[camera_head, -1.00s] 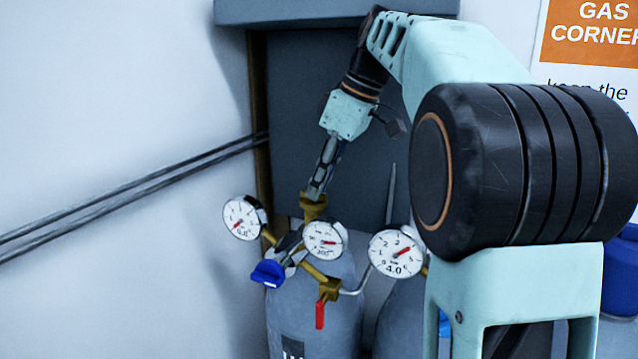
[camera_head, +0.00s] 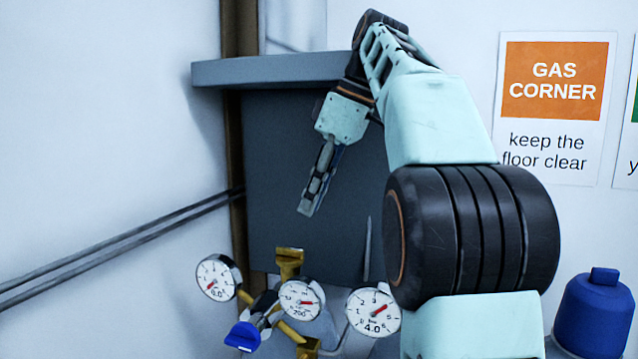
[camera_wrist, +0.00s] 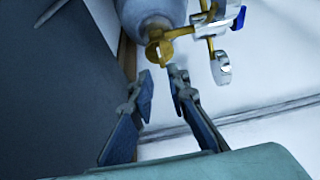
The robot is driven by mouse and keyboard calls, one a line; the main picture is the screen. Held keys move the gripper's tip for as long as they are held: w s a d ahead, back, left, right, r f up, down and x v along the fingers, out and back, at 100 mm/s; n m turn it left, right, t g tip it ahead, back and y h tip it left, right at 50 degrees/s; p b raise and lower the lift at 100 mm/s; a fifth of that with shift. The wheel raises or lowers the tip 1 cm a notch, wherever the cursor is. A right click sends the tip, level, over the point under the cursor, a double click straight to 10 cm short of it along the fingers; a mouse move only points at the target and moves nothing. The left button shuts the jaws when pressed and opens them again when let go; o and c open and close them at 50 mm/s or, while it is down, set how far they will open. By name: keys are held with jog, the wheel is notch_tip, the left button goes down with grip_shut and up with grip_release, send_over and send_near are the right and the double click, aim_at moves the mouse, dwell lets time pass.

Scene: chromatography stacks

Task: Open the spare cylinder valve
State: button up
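A brass valve (camera_head: 289,262) tops the cylinder with the gauge pair on the left; the picture does not show whether this is the spare. In the wrist view the brass valve (camera_wrist: 158,50) sits on the grey cylinder (camera_wrist: 150,12), beyond my fingertips. My gripper (camera_head: 304,212) hangs above the valve in the head view, apart from it. The wrist view shows its two fingers (camera_wrist: 162,80) apart with nothing between them. The regulator has a gauge reading 0.0 (camera_head: 217,278), a second gauge (camera_head: 300,299) and a blue knob (camera_head: 242,337).
A gauge marked 4.0 (camera_head: 373,312) stands to the right, partly beside my arm. A grey panel with a projecting top (camera_head: 270,70) is behind. Pipes (camera_head: 120,248) run along the left wall. A blue container (camera_head: 594,318) stands at the lower right.

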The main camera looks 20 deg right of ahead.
jog(key=shift+v, duration=1.4)
